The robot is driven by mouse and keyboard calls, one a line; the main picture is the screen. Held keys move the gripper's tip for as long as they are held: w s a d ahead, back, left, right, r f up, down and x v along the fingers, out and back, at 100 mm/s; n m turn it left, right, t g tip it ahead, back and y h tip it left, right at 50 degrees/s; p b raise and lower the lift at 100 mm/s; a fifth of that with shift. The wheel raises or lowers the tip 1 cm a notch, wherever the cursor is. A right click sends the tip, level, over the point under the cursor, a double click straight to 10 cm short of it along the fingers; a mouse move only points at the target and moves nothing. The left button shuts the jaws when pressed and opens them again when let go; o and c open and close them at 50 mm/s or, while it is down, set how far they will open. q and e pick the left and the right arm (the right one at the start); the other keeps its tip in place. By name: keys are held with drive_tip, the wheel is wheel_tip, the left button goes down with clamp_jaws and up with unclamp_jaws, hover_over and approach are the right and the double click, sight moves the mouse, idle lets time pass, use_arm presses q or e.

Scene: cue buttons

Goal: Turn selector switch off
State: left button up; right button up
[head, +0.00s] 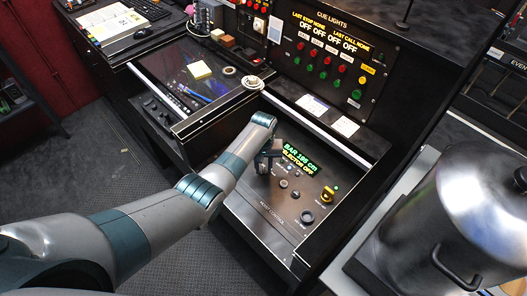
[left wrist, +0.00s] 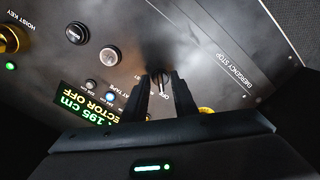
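The hoist control panel (head: 252,207) is in the pulled-out drawer in the head view. Its green display (head: 300,160) reads "BAR 195 cm" and "SELECTOR OFF"; the display also shows in the left wrist view (left wrist: 100,108), upside down. My left gripper (head: 266,163) is low over the panel, left of the display, and hides what lies beneath it. In the left wrist view my left gripper (left wrist: 159,80) has its two fingers apart, with white lettering visible between them. A dark knob (left wrist: 157,48), apparently the selector switch, is just beyond the fingertips. Contact cannot be told. My right gripper is not in view.
A yellow hoist key (head: 328,194) and a dark round button (head: 307,216) are on the panel's right side. The cue lights panel (head: 334,55) stands behind. A large metal pot (head: 480,205) is at the right.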

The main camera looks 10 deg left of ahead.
use_arm(q)
drive_tip(key=shift+r, duration=0.7)
wheel_tip(320, 180, up, 16)
drive_tip(key=b, duration=0.2)
drive_tip(key=shift+f, duration=0.15)
drive_tip(key=shift+f, duration=0.1)
